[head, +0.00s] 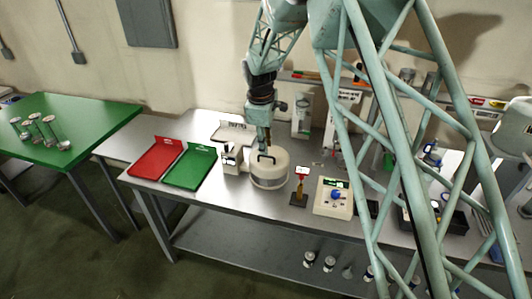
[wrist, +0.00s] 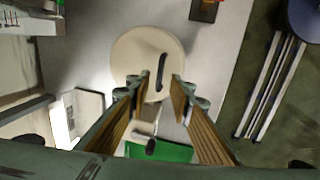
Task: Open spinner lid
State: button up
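The spinner (head: 269,174) is a round cream drum with a grey band, standing on the metal bench. Its lid (wrist: 130,60) is a cream disc with a dark bar handle (wrist: 158,77), seen from above in the wrist view. The lid looks closed. My gripper (wrist: 160,88) is open, with its two wood-coloured fingers apart and the handle visible between and just beyond the tips. In the head view my gripper (head: 264,145) points down at the lid, close above the handle. I cannot tell whether a finger touches the handle.
Red (head: 157,157) and green (head: 190,167) trays lie on the bench left of the spinner. A small white device (head: 231,158) stands close at its left. A small stand (head: 300,188) and a cream hotplate-like device (head: 333,198) are to its right.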

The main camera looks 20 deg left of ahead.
aim_at(266, 157)
jog(key=shift+w+f, duration=0.25)
jog(key=shift+f, duration=0.85)
jog(key=shift+w+f, duration=0.2)
jog(key=shift+f, duration=0.85)
jog(key=shift+c, duration=0.5)
grip_shut()
